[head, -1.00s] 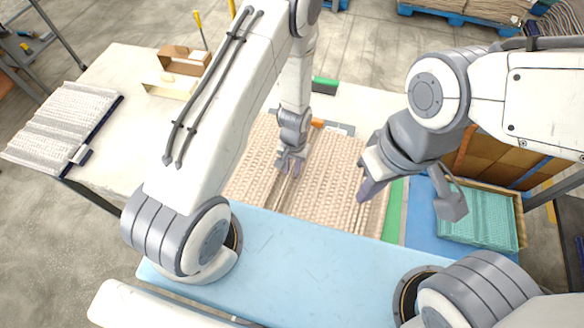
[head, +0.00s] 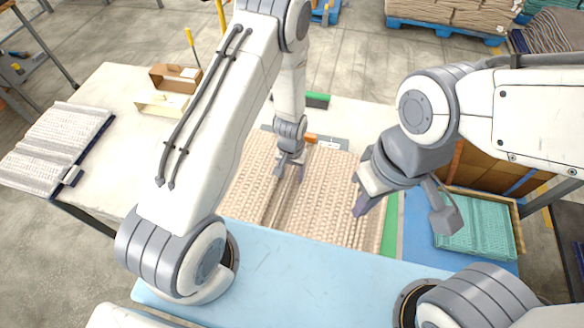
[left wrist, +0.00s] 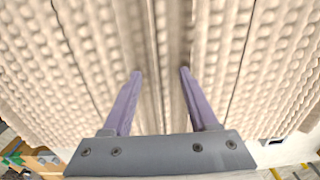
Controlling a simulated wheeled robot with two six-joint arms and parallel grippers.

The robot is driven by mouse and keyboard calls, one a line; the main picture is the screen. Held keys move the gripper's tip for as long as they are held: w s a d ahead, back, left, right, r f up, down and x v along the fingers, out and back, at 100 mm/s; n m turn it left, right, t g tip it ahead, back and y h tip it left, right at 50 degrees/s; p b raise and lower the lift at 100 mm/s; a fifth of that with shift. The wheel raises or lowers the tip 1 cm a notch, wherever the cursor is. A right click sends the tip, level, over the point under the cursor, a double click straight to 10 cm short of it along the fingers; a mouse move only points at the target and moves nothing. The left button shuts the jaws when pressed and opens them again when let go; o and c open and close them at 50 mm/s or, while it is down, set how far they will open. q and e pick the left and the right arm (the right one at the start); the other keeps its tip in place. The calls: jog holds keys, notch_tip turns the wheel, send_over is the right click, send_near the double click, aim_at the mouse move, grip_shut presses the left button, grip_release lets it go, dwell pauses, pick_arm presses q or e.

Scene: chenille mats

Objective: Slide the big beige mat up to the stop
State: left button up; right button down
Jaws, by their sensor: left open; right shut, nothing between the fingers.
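The big beige mat (head: 325,210), ribbed and knobbly, lies on the table in the middle of the head view. My left gripper (head: 288,172) is open, pointing down over the mat's left-middle part. In the left wrist view its two purple fingers (left wrist: 158,72) are spread with only the beige mat (left wrist: 60,90) under and between them; whether they touch it I cannot tell. My right gripper (head: 360,208) is shut and empty above the mat's right part. A grey flat piece (head: 333,144) with an orange block (head: 310,138) lies at the mat's far edge; whether this is the stop is unclear.
A green strip (head: 391,230) runs along the mat's right side. A teal mat (head: 475,225) lies in a crate at right. A green-and-black brush (head: 317,100) lies behind. Open cardboard boxes (head: 175,78) and a grey mat (head: 60,140) are at left. The near blue surface (head: 300,255) is clear.

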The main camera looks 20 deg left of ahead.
pick_arm(q)
notch_tip(320, 180, up, 10)
jog(key=b, duration=0.2)
jog(key=shift+w, duration=0.1)
jog(key=shift+b, duration=0.35)
jog(key=c, duration=0.3)
jog(key=s+b, duration=0.2)
jog(key=b, duration=0.2)
jog(key=shift+s+r, duration=0.1)
jog(key=shift+s, duration=0.1)
